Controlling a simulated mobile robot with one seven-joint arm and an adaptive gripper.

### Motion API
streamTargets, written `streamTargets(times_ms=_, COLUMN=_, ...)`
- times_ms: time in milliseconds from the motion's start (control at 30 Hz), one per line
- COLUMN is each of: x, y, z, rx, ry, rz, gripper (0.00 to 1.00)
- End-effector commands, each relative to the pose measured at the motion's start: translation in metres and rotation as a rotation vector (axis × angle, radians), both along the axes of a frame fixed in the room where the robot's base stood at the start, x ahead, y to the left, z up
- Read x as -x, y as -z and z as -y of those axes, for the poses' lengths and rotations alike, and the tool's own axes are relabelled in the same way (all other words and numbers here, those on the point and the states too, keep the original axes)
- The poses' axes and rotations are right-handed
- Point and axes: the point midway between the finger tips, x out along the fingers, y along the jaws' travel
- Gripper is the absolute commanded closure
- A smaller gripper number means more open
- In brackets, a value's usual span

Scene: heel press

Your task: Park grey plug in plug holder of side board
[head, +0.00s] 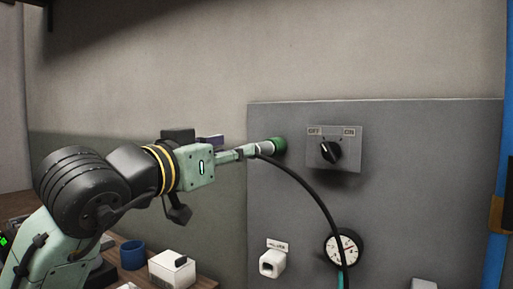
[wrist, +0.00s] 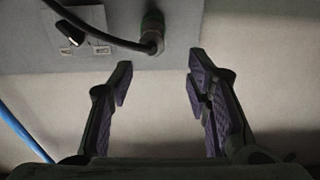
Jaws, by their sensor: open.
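The grey plug (head: 266,147) sits at a green socket (head: 279,145) on the side board (head: 400,190) and appears seated in it. A black cable (head: 318,192) hangs from the plug in an arc down the board. My gripper (head: 246,151) is level with the plug, its fingers pointing at it. In the wrist view my gripper (wrist: 157,68) is open and empty. The plug (wrist: 152,38) shows there just beyond the fingertips, between their lines. A white holder with a square opening (head: 271,264) is lower on the board under a small label, which is too blurred to read surely.
An OFF/ON switch (head: 331,151) is right of the socket. A round gauge (head: 343,248) is below, with the cable crossing it. A blue cup (head: 132,254) and a white box (head: 172,269) stand on the bench at lower left. A blue post (head: 496,240) borders the right.

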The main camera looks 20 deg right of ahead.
Motion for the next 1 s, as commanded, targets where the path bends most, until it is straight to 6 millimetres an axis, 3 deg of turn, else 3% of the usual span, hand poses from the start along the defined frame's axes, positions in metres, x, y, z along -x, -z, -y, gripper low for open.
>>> streamTargets(times_ms=133, x=0.001, y=0.009, z=0.012, rx=-0.040, ry=0.023, rz=-0.048, gripper=0.55)
streamTargets(times_ms=567, x=-0.002, y=0.010, z=0.016, rx=-0.040, ry=0.023, rz=-0.048, gripper=0.55)
streamTargets(times_ms=1000, x=-0.036, y=0.008, z=0.061, rx=-0.037, ry=0.026, rz=-0.048, gripper=0.55)
